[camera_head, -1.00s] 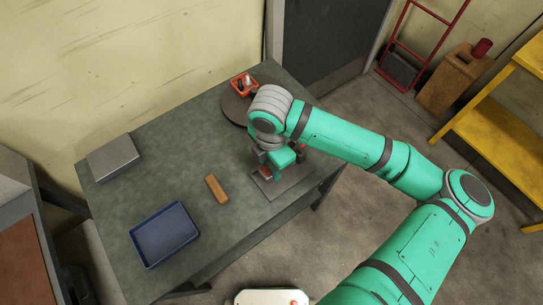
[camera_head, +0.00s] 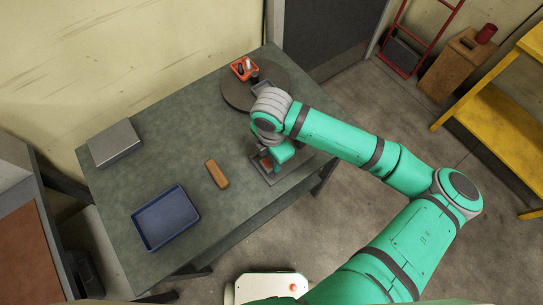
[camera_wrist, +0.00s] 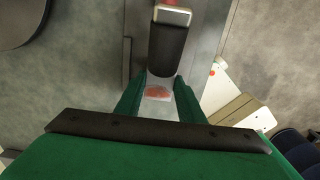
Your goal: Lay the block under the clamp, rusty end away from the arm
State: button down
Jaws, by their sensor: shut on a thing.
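My gripper (camera_wrist: 158,98) is over the grey plate (camera_head: 283,172) at the bench's right side, shut on the block (camera_wrist: 157,92). Between the green fingers in the wrist view the block shows a pale face with a reddish rusty patch. In the head view a rusty bit of it shows at the left of the gripper; the rest is hidden by my wrist. A dark bar with a pale tip, likely part of the clamp (camera_wrist: 168,45), stands just beyond the fingers in the wrist view. I cannot tell whether the block touches the plate.
On the bench (camera_head: 190,145) lie an orange-brown wooden piece (camera_head: 217,174), a blue tray (camera_head: 166,217) and a grey box (camera_head: 115,143). A dark round disc (camera_head: 235,95) and a red tray (camera_head: 244,68) are at the back. The bench between them is clear.

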jog(key=shift+w+f, duration=0.1)
jog(key=shift+f, duration=0.45)
dwell(0.4)
jog(key=c, duration=1.1)
grip_release()
notch_tip(320, 180, up, 10)
jog(key=shift+f, duration=0.25)
jog(key=shift+r, duration=0.65)
jog(key=shift+a, duration=0.1)
